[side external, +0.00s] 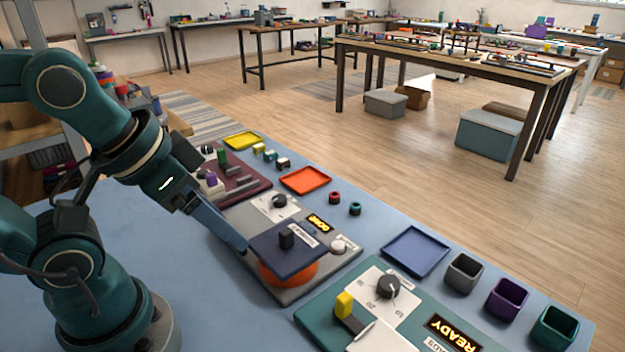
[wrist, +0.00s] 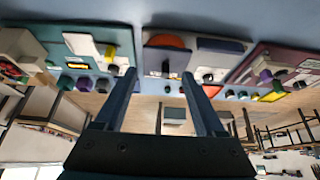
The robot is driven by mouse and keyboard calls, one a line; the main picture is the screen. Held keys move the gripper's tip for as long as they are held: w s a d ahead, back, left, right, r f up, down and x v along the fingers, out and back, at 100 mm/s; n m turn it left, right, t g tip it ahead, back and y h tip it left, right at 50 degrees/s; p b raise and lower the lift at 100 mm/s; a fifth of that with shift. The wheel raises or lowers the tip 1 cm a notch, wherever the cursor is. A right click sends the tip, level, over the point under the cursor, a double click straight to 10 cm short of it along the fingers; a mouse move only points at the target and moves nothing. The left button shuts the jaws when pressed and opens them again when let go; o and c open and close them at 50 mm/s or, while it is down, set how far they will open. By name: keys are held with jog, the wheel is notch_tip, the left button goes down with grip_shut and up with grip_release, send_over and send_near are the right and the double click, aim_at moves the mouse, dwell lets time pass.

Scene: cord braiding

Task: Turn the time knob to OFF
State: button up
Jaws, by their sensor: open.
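Two dark dial knobs show in the side view. One knob (side external: 280,201) sits on a white dial plate on the grey middle station (side external: 290,296), beside a lit display (side external: 319,223) that seems to read DONE. The other knob (side external: 388,286) sits on a numbered white plate on the teal station, whose display (side external: 453,333) reads READY. I cannot tell where either pointer stands relative to OFF. My gripper (side external: 243,248) is by the left edge of the middle station's dark blue lid (side external: 288,250). In the wrist view, its fingers (wrist: 158,75) are apart with nothing between them.
The lid has a black handle and covers an orange disc (side external: 290,273). A white button (side external: 338,247) is to its right. Trays and square bins (side external: 463,273) line the far edge. The blue table is clear at left.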

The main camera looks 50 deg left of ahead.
dwell(0.3)
jog(key=n+g, duration=0.1)
jog(key=n, duration=0.1)
send_over(278, 198)
jog(key=s, duration=0.3)
jog(key=shift+y, duration=0.4)
jog(key=f, duration=0.9)
jog(key=shift+w+d, duration=0.25)
jog(key=shift+d, duration=0.15)
jog(key=shift+a+f, duration=0.1)
jog(key=shift+f, duration=0.1)
jog(key=shift+x, duration=2.25)
